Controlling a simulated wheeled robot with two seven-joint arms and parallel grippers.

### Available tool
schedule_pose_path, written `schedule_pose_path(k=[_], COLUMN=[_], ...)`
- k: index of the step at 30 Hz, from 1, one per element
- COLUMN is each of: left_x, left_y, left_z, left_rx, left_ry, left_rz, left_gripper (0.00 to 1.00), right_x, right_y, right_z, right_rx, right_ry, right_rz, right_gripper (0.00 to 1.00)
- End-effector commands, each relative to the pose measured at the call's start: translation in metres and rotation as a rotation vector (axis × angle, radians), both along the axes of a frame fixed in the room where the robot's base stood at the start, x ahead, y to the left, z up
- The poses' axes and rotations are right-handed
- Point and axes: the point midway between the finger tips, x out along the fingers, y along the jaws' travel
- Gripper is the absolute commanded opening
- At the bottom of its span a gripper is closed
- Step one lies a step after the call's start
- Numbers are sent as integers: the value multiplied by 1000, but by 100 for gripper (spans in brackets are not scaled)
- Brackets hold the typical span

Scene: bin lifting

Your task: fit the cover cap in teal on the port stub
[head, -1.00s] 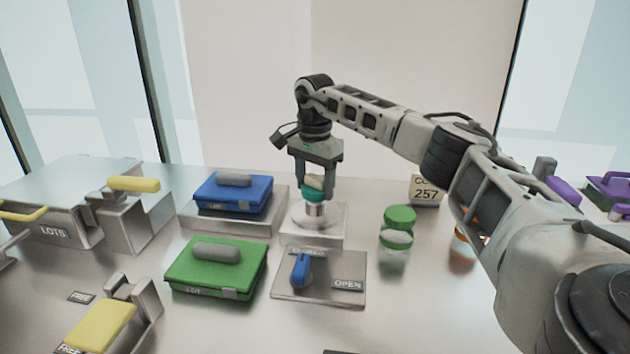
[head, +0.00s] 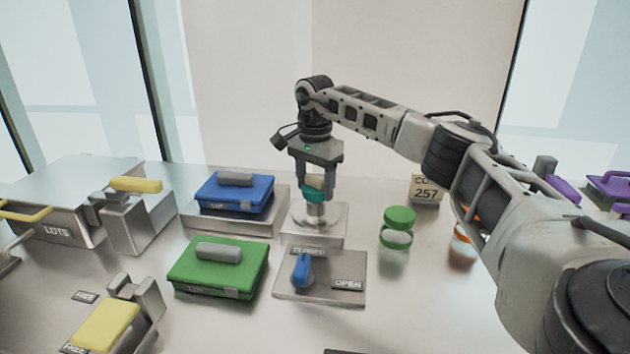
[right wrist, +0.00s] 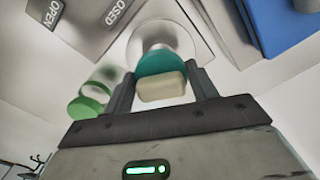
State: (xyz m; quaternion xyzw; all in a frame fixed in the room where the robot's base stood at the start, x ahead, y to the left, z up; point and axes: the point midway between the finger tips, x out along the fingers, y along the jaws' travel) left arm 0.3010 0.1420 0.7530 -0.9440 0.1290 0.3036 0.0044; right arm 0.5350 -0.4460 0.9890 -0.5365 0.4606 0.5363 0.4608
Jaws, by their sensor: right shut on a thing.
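The teal cover cap (head: 314,195) has a cream grip block on top. My right gripper (head: 316,184) points down and is shut on that cream block. The cap sits at the top of the metal port stub (head: 315,212), which stands on a square steel block (head: 329,232). In the right wrist view the teal cap (right wrist: 160,66) lies between the fingers (right wrist: 162,88), in front of the stub's pale round flange. I cannot tell whether the cap is fully seated. My left gripper is not in view.
A plate with a blue lever (head: 301,269) and OPEN and CLOSED labels lies in front of the stub. A blue-lidded bin (head: 233,195) and a green-lidded bin (head: 218,268) stand left.

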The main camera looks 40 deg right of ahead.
Motion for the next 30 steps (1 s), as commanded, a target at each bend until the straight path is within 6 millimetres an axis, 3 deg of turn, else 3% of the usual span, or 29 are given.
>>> schedule_pose_path(k=[30], left_x=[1], left_y=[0], left_z=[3], left_rx=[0], left_ry=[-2], left_rz=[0], left_gripper=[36], right_x=[0], right_y=[0], right_z=[-9], right_rx=[0], right_ry=[1], right_rz=[0], right_gripper=[35])
